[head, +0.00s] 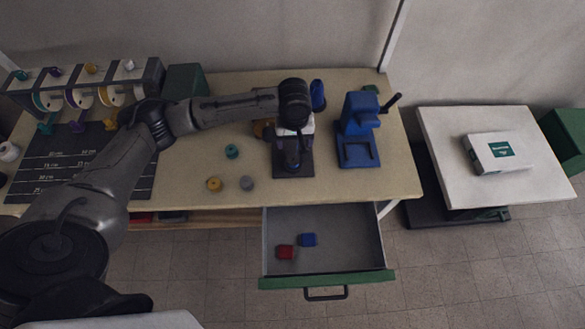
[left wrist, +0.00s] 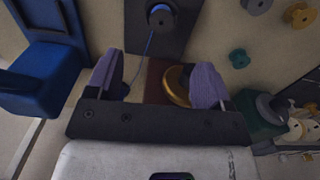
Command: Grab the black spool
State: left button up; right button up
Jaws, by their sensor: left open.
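My left gripper (left wrist: 155,82) is open, its two purple-grey fingers apart in the left wrist view. In the head view my left gripper (head: 296,126) is over the back middle of the table, above a dark stand (head: 292,168). A dark round piece with a blue centre (left wrist: 160,16) sits on that stand, ahead of the fingers in the left wrist view; I cannot tell for sure whether it is the black spool. A gold round thing (left wrist: 177,87) on a brown base shows beyond the fingers. I see nothing held between the fingers. My right gripper is not in view.
A blue machine (head: 358,130) stands right of the dark stand. Teal (head: 232,151), orange (head: 214,184) and grey (head: 247,183) spools lie on the table left of it. An open drawer (head: 335,240) holds red and blue pieces. A spool rack (head: 85,85) stands far left.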

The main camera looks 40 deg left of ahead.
pick_arm(q)
jog(key=a, duration=0.1)
jog(key=b, duration=0.2)
send_over(293, 160)
jog(key=shift+n, duration=0.4)
notch_tip(293, 160, down, 8)
jog(key=shift+f, duration=0.2)
jog(key=shift+f+b, duration=0.7)
jog(key=shift+f, duration=1.95)
jog(key=c, duration=1)
